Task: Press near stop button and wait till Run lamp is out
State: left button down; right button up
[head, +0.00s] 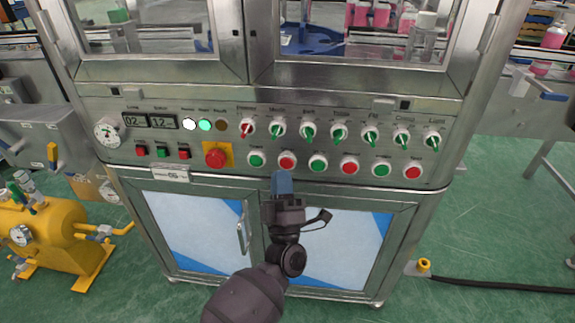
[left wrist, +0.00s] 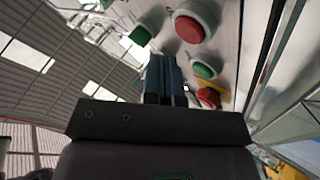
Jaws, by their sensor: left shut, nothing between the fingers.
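My left gripper (head: 282,180) is shut and empty, with its blue fingers just below a red button (head: 287,162) in the lower row of the control panel. In the left wrist view the shut fingers (left wrist: 163,65) point toward the panel, and the same red button (left wrist: 190,27) stands apart from their tips. Two other red buttons (head: 349,167) and (head: 412,172) are farther right. In the lamp group, the middle lamp (head: 205,125) glows green, the left lamp (head: 190,124) is white, and the right lamp (head: 221,125) is dark brown. The lamp labels are too small to read surely.
Green buttons (head: 256,159) alternate with the red ones, below a row of selector knobs (head: 308,133). A red mushroom button (head: 215,158) on a yellow plate sits to the left. Cabinet doors (head: 335,243) are below; a yellow tank (head: 50,240) stands at left.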

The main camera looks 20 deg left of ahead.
pick_arm(q)
jog(key=shift+w+a, duration=0.1)
jog(key=shift+w, duration=0.3)
pick_arm(e)
jog(key=shift+s+f, duration=0.1)
